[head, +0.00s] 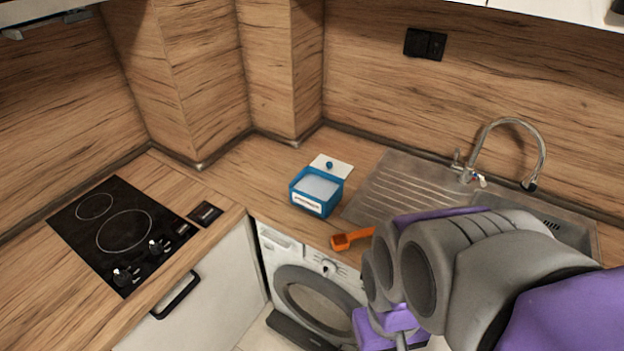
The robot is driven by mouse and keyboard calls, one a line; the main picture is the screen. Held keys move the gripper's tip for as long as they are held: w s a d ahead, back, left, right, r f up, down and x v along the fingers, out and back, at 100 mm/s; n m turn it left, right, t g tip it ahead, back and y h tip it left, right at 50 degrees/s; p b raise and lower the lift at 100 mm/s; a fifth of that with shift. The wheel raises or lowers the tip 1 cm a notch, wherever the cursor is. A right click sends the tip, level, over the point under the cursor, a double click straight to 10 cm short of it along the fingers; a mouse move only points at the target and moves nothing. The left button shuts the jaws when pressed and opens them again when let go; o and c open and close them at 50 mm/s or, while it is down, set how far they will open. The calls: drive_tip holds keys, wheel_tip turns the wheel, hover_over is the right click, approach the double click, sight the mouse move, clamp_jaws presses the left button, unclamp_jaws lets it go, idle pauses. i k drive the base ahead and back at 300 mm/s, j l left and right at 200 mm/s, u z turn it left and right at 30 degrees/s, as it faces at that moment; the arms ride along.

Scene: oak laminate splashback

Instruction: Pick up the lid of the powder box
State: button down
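The powder box (317,204) is a small blue open box with a white label, standing on the wooden counter and filled with pale powder. Its lid (343,171), a flat white piece with a round blue knob (329,165), lies on the counter just behind the box, apart from my arm. My arm's grey and purple links fill the lower right. The purple part low at its end (392,322) seems to belong to my gripper, in front of the washing machine; its fingertips cannot be made out. It is well short of the lid.
An orange scoop (352,238) is near the counter's front edge, its handle partly hidden by my arm. A steel sink (400,190) with a tap (508,122) is at right. A black hob (122,235) is at left. Bare counter (250,170) lies left of the box.

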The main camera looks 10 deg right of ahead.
sight(334, 166)
drive_tip(key=j+z, duration=0.1)
drive_tip(key=z, duration=0.35)
drive_tip(key=i+j+z, duration=0.1)
drive_tip(key=z, duration=0.35)
drive_tip(key=j+z, duration=0.1)
drive_tip(key=z, duration=0.35)
drive_tip(key=i+j, duration=0.1)
drive_tip(key=j, duration=1.55)
drive_tip(key=i, duration=0.05)
